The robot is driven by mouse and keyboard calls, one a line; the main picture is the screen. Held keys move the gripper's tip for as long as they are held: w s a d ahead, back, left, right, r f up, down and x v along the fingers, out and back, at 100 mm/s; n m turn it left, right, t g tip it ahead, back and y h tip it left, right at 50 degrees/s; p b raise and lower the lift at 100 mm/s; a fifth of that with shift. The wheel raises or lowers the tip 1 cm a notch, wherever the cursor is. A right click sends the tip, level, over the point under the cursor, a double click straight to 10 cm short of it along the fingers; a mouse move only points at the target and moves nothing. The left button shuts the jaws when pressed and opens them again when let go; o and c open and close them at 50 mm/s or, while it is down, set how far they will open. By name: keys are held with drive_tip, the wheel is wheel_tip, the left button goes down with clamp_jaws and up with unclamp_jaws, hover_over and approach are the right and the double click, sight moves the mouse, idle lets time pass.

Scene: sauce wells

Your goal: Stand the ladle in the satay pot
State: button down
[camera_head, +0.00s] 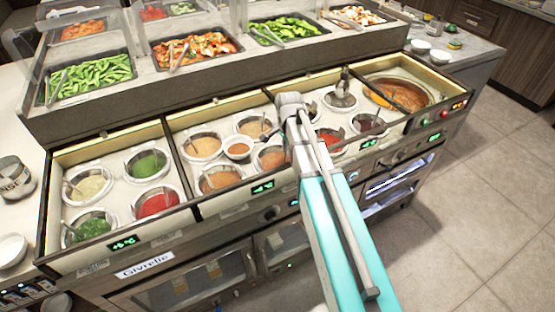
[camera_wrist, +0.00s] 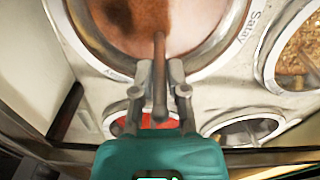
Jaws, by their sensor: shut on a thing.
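My gripper (camera_wrist: 160,80) is shut on the thin brown handle of the ladle (camera_wrist: 159,48). In the wrist view the handle runs up from between the fingers, over a large round pot of brown sauce, the satay pot (camera_wrist: 205,58), with the word Satay on the panel beside its rim. Whether the ladle touches the sauce cannot be told, and its bowl is not clearly seen. In the head view my gripper (camera_head: 285,118) is over the middle of the sauce counter, and the ladle is mostly hidden or too small to make out.
Several round sauce wells surround the gripper, including a red one (camera_head: 330,140) and a large orange pot (camera_head: 400,95) at the right. Raised food trays (camera_head: 90,75) line the back.

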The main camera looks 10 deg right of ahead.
drive_tip(key=c, duration=0.6)
unclamp_jaws()
drive_tip(key=shift+f, duration=0.1)
drive_tip(key=shift+o, duration=0.3)
drive_tip(key=o, duration=0.5)
drive_tip(key=shift+o, duration=0.2)
drive_tip(key=shift+r+p, duration=4.55)
drive_tip(key=shift+s, duration=0.1)
